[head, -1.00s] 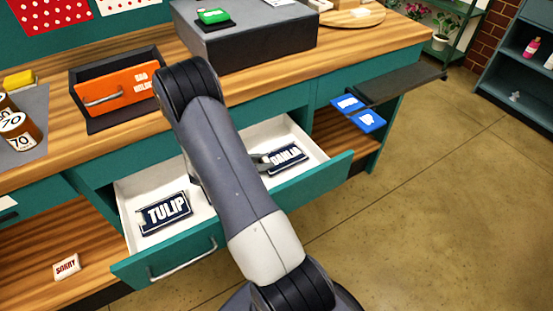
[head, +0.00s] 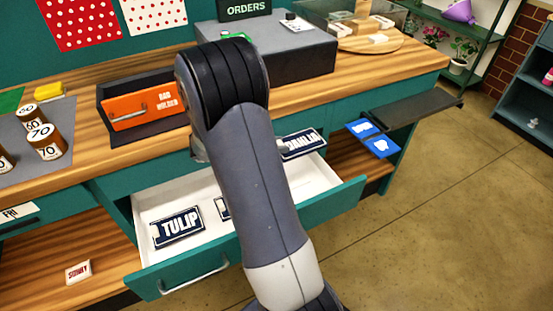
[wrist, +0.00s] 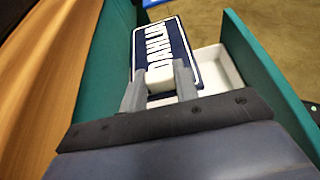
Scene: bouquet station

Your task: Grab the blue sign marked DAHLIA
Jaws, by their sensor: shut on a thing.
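The dark blue DAHLIA sign (head: 303,143) with white letters is held up above the open white-lined drawer (head: 190,252), near its right back part. My gripper (wrist: 160,84) is shut on the sign's near end in the wrist view, where the sign (wrist: 181,48) points away from me, its lettering partly covered by the fingers. In the head view my arm hides most of the gripper. A similar TULIP sign (head: 178,228) lies in the drawer's left part. Another dark sign (head: 223,208) lies beside it, mostly hidden behind my arm.
The counter (head: 90,150) edge runs just behind the drawer. An orange bag holder box (head: 140,108) and a grey block (head: 300,55) stand on it. Floor at right is clear.

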